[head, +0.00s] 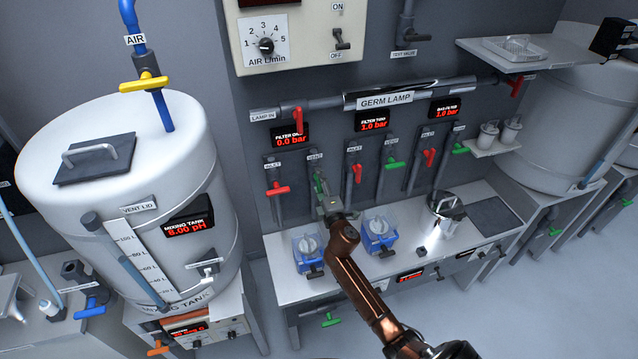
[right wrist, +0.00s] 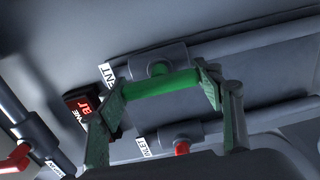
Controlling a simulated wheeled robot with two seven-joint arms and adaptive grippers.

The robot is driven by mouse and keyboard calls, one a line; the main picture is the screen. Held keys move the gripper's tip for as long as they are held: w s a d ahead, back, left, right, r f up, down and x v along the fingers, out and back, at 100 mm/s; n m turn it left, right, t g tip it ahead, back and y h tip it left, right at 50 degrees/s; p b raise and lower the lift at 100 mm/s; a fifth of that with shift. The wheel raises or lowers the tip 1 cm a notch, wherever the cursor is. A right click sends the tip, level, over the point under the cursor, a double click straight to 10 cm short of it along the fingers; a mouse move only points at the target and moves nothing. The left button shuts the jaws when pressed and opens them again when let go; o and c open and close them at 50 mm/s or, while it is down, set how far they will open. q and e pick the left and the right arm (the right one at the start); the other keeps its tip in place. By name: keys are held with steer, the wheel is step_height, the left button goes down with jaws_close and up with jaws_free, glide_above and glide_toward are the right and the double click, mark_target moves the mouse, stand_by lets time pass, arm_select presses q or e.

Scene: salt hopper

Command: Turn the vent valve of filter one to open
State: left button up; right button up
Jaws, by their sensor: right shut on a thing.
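The filter one display (head: 289,136) reads 0.0 bar on the wall. Below it are a red inlet valve (head: 278,189), its handle across its pipe, and the vent pipe (head: 315,168) beside it. My right gripper (head: 321,190) is at the vent valve and partly hides it in the head view. In the right wrist view the green vent handle (right wrist: 162,84) lies between the fingers of my right gripper (right wrist: 165,82), which are shut on its ends. The handle looks roughly parallel to the vent pipe there. My left gripper is not in view.
Two blue-based units (head: 308,252) (head: 379,233) stand on the bench below my right arm. Neighbouring red and green valves (head: 393,163) sit close on the right. The mixing tank (head: 175,190) fills the left. A steel pot (head: 446,208) stands on the bench further right.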

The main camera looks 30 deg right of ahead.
steer(key=o, duration=1.2)
steer(key=shift+c, duration=0.2)
steer(key=shift+s, duration=0.1)
steer(key=v, duration=1.1)
steer(key=shift+s, duration=0.35)
steer(key=shift+a, duration=0.1)
